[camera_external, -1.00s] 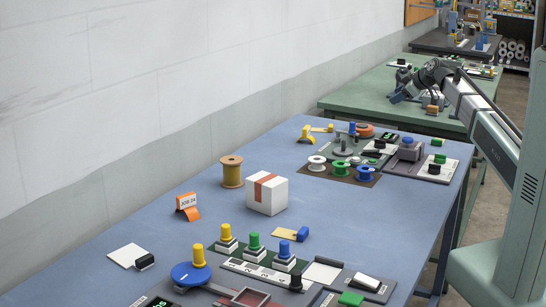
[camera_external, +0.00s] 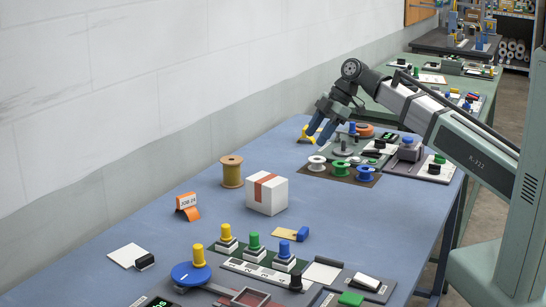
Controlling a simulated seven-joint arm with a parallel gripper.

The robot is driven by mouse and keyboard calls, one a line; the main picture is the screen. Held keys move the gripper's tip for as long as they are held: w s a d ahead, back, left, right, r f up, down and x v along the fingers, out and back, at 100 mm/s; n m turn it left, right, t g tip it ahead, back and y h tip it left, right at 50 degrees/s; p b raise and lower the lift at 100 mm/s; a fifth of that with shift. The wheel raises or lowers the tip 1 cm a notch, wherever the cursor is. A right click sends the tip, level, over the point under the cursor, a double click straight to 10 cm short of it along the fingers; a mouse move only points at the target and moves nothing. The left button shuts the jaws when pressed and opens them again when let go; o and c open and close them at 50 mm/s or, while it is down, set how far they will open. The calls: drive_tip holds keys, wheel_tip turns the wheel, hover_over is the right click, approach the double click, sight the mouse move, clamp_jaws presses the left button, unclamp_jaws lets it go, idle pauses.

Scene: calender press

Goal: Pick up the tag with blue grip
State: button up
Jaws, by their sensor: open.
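The tag with blue grip (camera_external: 290,234) lies flat on the blue table. It has a tan plate at left and a blue block grip (camera_external: 303,234) at its right end, in front of the white box. My gripper (camera_external: 316,136) has dark blue fingers, apart and empty. It is over the far part of the table, well behind the tag, pointing down and left near a yellow object (camera_external: 306,134). Nothing covers the tag.
A white box with an orange stripe (camera_external: 282,196) stands just behind the tag. A row of yellow, green and blue knobs (camera_external: 283,249) stands in front of it. The table right of the tag is clear.

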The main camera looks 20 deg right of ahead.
drive_tip(key=s+a+n+g+h, duration=0.1)
drive_tip(key=s+a+n+g, duration=0.15)
drive_tip(key=s+a, duration=0.55)
drive_tip(key=n+g+h, duration=0.2)
drive_tip(key=n, duration=0.2)
approach(304, 228)
drive_tip(key=x, duration=0.3)
drive_tip(key=shift+a+f, duration=0.2)
drive_tip(key=shift+a, duration=0.05)
drive_tip(key=shift+s+x, duration=0.25)
drive_tip(key=shift+x, duration=1.6)
drive_tip(key=shift+s+f, duration=0.15)
drive_tip(key=shift+f, duration=0.5)
clamp_jaws()
